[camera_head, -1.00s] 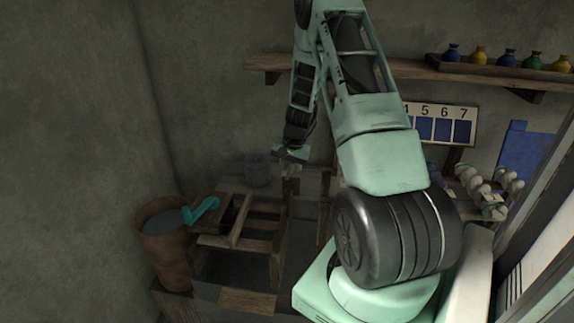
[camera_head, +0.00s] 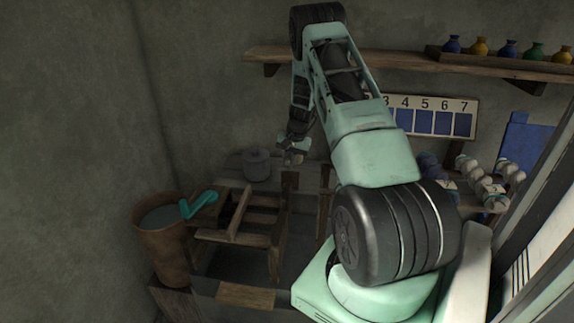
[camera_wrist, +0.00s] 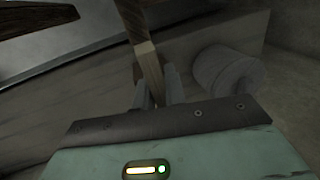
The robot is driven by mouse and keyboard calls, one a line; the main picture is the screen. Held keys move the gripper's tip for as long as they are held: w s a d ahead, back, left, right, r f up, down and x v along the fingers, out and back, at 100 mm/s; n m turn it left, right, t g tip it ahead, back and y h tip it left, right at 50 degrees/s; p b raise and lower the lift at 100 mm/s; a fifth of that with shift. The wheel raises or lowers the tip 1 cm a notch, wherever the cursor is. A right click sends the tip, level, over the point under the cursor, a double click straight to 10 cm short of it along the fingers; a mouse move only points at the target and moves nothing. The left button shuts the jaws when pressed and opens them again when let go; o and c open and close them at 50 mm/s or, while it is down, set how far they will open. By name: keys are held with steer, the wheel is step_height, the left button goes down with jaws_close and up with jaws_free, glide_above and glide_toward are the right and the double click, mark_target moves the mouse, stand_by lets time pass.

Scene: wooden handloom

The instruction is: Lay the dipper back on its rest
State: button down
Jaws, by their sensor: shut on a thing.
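My gripper (camera_head: 292,157) is raised over the back of the wooden frame, near the wall. In the wrist view its fingers (camera_wrist: 155,92) are shut on a slim wooden handle (camera_wrist: 148,62). The handle runs out at the top of that view, so its far end is hidden. I cannot tell for sure that it is the dipper's. A teal angled piece (camera_head: 198,205) lies at the right rim of the brown bucket (camera_head: 162,250); I cannot tell whether it is the dipper or a rest. No other rest is clear.
A grey lidded pot (camera_head: 257,166) stands behind the wooden frame (camera_head: 236,237); it also shows right of my fingers in the wrist view (camera_wrist: 228,72). A shelf (camera_head: 400,66) with jars and a numbered board (camera_head: 430,115) are at the right.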

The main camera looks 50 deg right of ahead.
steer(key=w+d+f+b, duration=0.1)
steer(key=d, duration=0.1)
steer(key=w+d+f+b, duration=0.1)
steer(key=d+f, duration=0.1)
steer(key=w+d+f+b, duration=0.1)
steer(key=d+f+b, duration=0.1)
steer(key=shift+w+d+f, duration=0.1)
steer(key=shift+w+f, duration=0.05)
steer(key=shift+f, duration=0.1)
steer(key=shift+b+x, duration=0.7)
steer(key=shift+x, duration=0.2)
steer(key=shift+s, duration=0.25)
steer(key=c, duration=1.4)
jaws_free()
steer(key=b+v, duration=0.1)
steer(key=v, duration=1.1)
steer(key=shift+w, duration=0.1)
